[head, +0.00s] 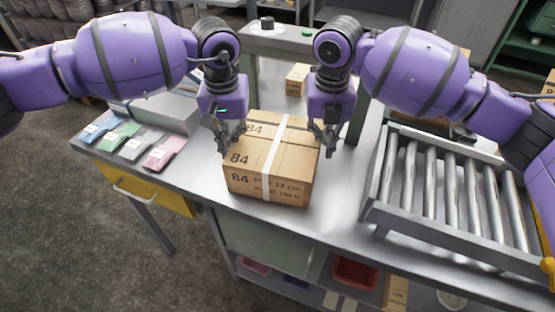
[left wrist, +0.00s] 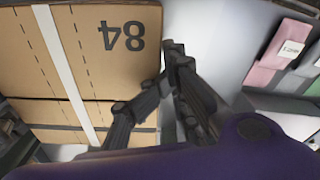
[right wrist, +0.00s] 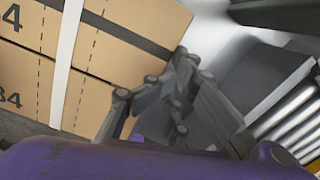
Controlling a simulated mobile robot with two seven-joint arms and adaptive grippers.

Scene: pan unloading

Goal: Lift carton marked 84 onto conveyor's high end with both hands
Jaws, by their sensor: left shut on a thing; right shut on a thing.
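The brown carton marked 84 (head: 240,182) has a white strap and sits upright on the grey table. My left gripper (head: 222,149) is shut on the carton's left side and my right gripper (head: 329,150) on its right side. In the left wrist view, the carton (left wrist: 100,75) shows its 84 beside my left fingers (left wrist: 172,52). In the right wrist view, my right fingers (right wrist: 184,58) are at the carton's edge (right wrist: 130,62). The roller conveyor (head: 440,239) stands to the right, apart from the carton. Exact finger contact is partly hidden.
Pink, grey and green packets (head: 166,152) lie at the table's left. A small carton (head: 297,79) stands farther back, near a post (head: 358,118). A yellow drawer (head: 150,193) is below the table's left. A shelf with a red bin (head: 354,273) is underneath.

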